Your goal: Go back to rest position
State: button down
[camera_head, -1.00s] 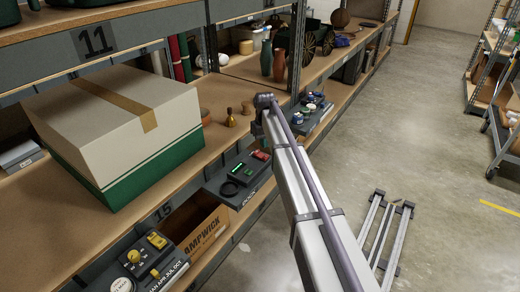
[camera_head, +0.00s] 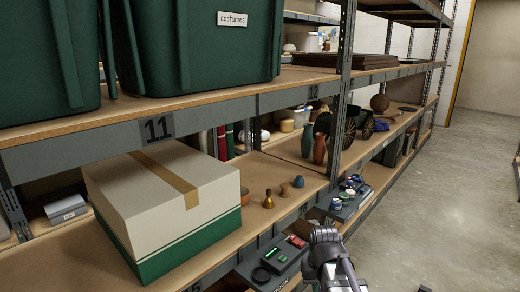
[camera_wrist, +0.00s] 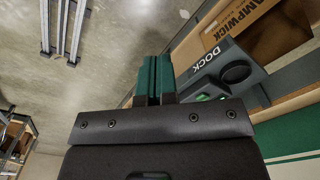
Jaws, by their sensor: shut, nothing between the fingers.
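My gripper (camera_wrist: 154,72) shows in the wrist view with its two green fingers together and nothing between them. It points out over the grey floor beside the shelf edge. In the head view only a dark part of my arm shows at the bottom, in front of the shelf; the fingers cannot be made out there. The dock (camera_wrist: 232,76), a dark box with its name in white letters, lies to the right of the fingers in the wrist view, apart from them.
A white and green box (camera_head: 165,215) stands on the shelf, with a small brass bell (camera_head: 268,200) to its right. Green bins (camera_head: 200,50) sit on the shelf above. A cardboard Ampwick box (camera_wrist: 225,25) is beside the dock. The aisle floor (camera_head: 440,200) is clear on the right.

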jog(key=s+r+p, duration=0.1)
jog(key=s, duration=0.9)
notch_tip(320, 180, up, 15)
jog(key=w+p, duration=0.1)
jog(key=p, duration=1.3)
jog(key=shift+w+f+p, duration=0.2)
jog(key=shift+w+p, duration=0.1)
jog(key=shift+w, duration=0.05)
